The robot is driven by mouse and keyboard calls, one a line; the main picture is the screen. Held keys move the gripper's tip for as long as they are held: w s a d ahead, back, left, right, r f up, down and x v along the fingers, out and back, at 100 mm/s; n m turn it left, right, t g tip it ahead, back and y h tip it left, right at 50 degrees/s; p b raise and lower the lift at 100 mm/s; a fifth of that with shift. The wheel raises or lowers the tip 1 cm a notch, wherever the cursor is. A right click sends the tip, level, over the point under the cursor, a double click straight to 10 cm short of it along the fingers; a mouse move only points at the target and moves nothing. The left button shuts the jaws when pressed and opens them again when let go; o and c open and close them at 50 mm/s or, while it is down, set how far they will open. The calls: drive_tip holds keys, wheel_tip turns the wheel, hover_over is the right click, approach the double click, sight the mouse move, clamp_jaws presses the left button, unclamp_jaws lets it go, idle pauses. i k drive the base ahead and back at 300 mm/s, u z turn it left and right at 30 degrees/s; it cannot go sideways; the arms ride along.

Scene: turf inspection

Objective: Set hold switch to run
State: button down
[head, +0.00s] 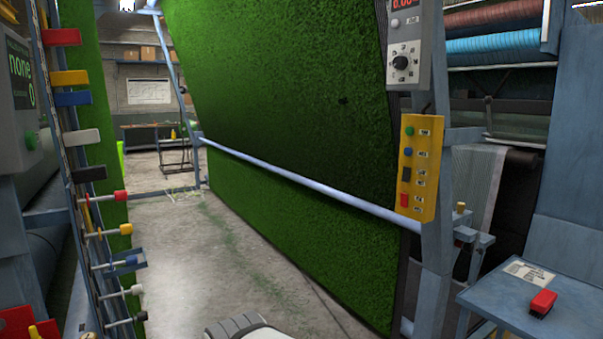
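A yellow control box (418,168) hangs on the blue-grey post right of the turf. It carries a green button (409,131), a blue button (407,152), a black switch (406,174) and a red button (404,200), each with a small label beside it. The labels are too small to read, so I cannot tell for sure which control is the hold switch or how it is set. Above it, a grey box (411,30) has a round black dial and a red display cut off at the top. My gripper is not in view; a pale rounded part of mine shows at the bottom edge.
A green turf sheet (290,90) hangs behind a blue rail (300,182). A blue table (500,312) at lower right bears a red object (542,302) and a paper. A rack with coloured levers (105,229) stands left. The concrete floor (200,270) between is clear.

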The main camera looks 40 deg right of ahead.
sight(405, 196)
drive_tip(key=z, duration=0.35)
drive_tip(key=k, duration=1.2)
drive_tip(key=z, duration=0.6)
drive_tip(key=i, duration=1)
drive_tip(key=z, duration=0.6)
drive_tip(key=k, duration=0.65)
drive_tip(key=z, duration=0.2)
drive_tip(key=i, duration=1.55)
drive_tip(key=u, duration=0.45)
